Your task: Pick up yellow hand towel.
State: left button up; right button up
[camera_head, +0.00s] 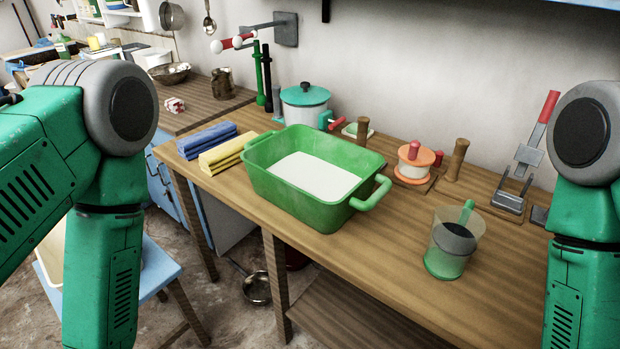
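A folded yellow hand towel (227,151) lies on the wooden table near its left front part. It sits beside a folded blue towel (206,139), on the blue towel's right, and left of a green basin (262,182). My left arm comes in at the left and my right arm at the right edge. Both arms point downward, and their lower ends run out of the picture, so neither gripper shows.
The green basin with pale contents fills the middle of the wooden table (400,255). A clear cup (447,255) with a green handle stands front right. A lidded pot (304,104) and an orange-rimmed container (413,163) stand behind. A blue stool (160,268) is lower left.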

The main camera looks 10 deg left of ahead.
aim_at(218, 159)
jog(key=i+j+z, duration=0.1)
jog(key=j+z, duration=0.2)
jog(key=j, duration=0.35)
jog(key=j+z, duration=0.3)
jog(key=j, duration=0.35)
jog(key=i, duration=0.05)
